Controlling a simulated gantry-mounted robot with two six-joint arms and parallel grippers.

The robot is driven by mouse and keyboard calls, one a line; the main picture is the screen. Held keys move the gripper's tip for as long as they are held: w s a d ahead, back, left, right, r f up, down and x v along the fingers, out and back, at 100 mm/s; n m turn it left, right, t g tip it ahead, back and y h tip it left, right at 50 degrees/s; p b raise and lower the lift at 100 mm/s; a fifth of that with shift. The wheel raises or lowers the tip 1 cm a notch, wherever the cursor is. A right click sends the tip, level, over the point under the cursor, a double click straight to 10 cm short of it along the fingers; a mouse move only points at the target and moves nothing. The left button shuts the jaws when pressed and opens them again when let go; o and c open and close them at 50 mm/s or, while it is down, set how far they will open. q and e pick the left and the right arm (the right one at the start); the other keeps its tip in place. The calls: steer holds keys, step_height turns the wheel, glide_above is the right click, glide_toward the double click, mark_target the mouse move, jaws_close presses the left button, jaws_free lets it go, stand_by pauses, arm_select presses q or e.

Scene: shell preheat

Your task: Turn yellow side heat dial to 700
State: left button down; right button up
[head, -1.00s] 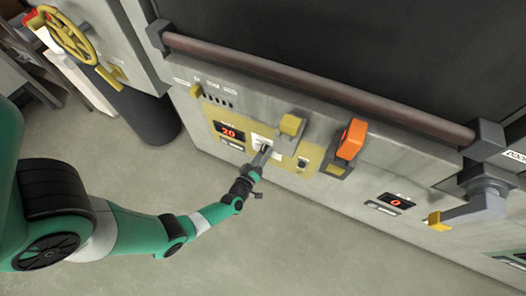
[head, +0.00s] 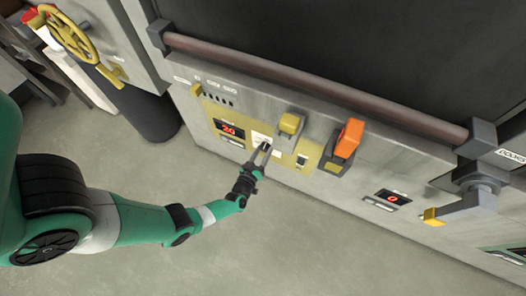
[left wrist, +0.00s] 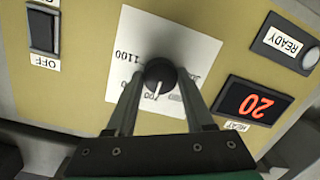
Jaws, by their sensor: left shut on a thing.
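The yellow panel (head: 216,108) on the furnace front carries a black round heat dial (left wrist: 160,73) on a white scale plate (left wrist: 165,32). My left gripper (head: 262,149) reaches the dial from below. In the left wrist view its two fingers (left wrist: 158,88) are on either side of the knob and shut on it. The dial's white pointer line points down in that view, towards a mark that looks like 700; 1100 is readable at the left. The red heat display (left wrist: 254,103) reads 20. The fingers hide part of the scale. My right gripper is not in view.
A yellow-ended lever (head: 290,124) and an orange handle (head: 350,138) stick out right of the dial. An off switch (left wrist: 43,32) and a ready light (left wrist: 311,57) flank it. A second display (head: 392,198) reads 0. Open floor lies below.

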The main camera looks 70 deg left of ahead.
arm_select(q)
steer(key=shift+c, duration=1.4)
jaws_free()
steer(key=p+v, duration=0.4)
steer(key=v, duration=0.7)
steer(key=shift+s+d, duration=0.2)
steer(key=shift+s, duration=0.05)
steer(key=shift+r, duration=0.1)
